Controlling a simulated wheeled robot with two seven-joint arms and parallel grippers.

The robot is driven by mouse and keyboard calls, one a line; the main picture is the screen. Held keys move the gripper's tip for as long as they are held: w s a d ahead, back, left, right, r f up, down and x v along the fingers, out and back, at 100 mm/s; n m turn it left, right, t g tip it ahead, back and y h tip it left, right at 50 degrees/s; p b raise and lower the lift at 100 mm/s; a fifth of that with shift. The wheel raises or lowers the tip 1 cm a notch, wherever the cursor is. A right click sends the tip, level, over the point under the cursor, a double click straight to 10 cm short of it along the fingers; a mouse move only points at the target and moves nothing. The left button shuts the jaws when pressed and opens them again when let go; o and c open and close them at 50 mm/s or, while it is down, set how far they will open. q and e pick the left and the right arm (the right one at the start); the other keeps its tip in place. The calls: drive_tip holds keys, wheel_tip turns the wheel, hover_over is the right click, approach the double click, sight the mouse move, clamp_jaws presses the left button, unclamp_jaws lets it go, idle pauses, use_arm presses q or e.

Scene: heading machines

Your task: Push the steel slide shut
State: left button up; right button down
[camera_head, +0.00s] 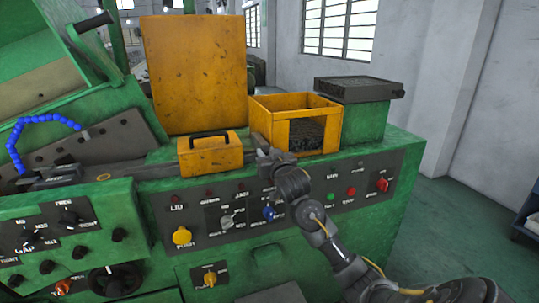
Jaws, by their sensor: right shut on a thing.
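A grey steel slide (150,172) appears as a long flat bar on the green machine, running from the left toward the yellow box with a black handle (212,157). My right gripper (264,156) is just right of that box, at the front of the open yellow bin. It is shut on a small grey part. The gripper and wrist cover this part, so I cannot tell whether it belongs to the slide. My left gripper is not in view.
The open yellow bin (296,124) holds dark pieces. A tall yellow panel (195,70) stands behind the handled box. Below my right arm is a control panel (350,185) with several knobs and buttons. Open green floor (455,215) lies at the right.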

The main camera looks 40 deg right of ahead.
drive_tip(key=shift+r, duration=0.2)
drive_tip(key=c, duration=1.4)
unclamp_jaws()
drive_tip(key=shift+o, duration=1.2)
drive_tip(key=shift+w+f, duration=0.2)
drive_tip(key=b+v, duration=0.3)
drive_tip(key=v, duration=0.7)
drive_tip(key=shift+s+b, duration=0.3)
drive_tip(key=shift+s, duration=0.05)
drive_tip(key=shift+a, duration=0.15)
